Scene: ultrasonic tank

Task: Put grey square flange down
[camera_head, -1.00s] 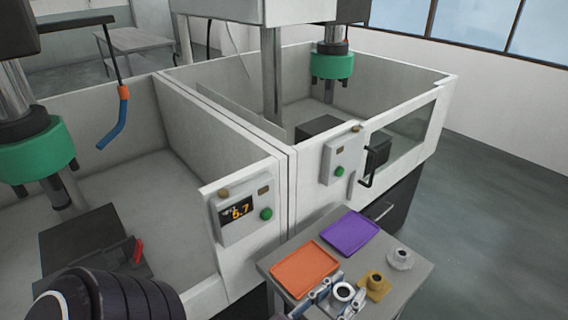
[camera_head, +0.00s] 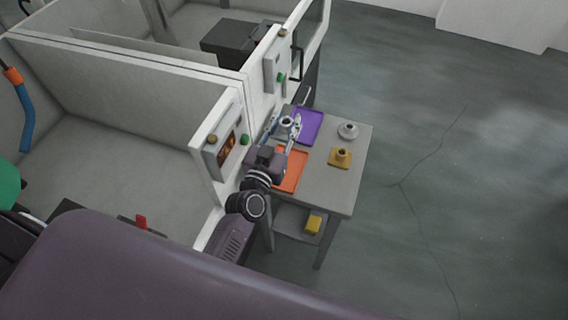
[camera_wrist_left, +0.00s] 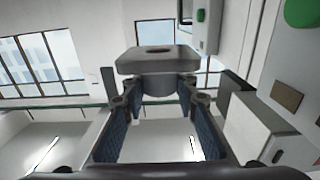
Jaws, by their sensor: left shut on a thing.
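My left gripper (camera_head: 283,132) is shut on the grey square flange (camera_head: 286,123). In the head view the flange appears by the left part of the purple tray (camera_head: 310,124); its height above the tray is hard to tell. In the left wrist view the fingers (camera_wrist_left: 155,100) grip the flange's round neck, with its square plate (camera_wrist_left: 157,61) beyond the fingertips. The orange tray (camera_head: 293,174) lies nearer, partly covered by my arm. My right gripper is not in view.
A gold square flange (camera_head: 340,158) and a light grey round flange (camera_head: 348,131) stand on the right of the small table (camera_head: 337,187). A yellow object (camera_head: 313,223) sits on its lower shelf. The white tank with a control panel (camera_head: 222,145) borders the table's left.

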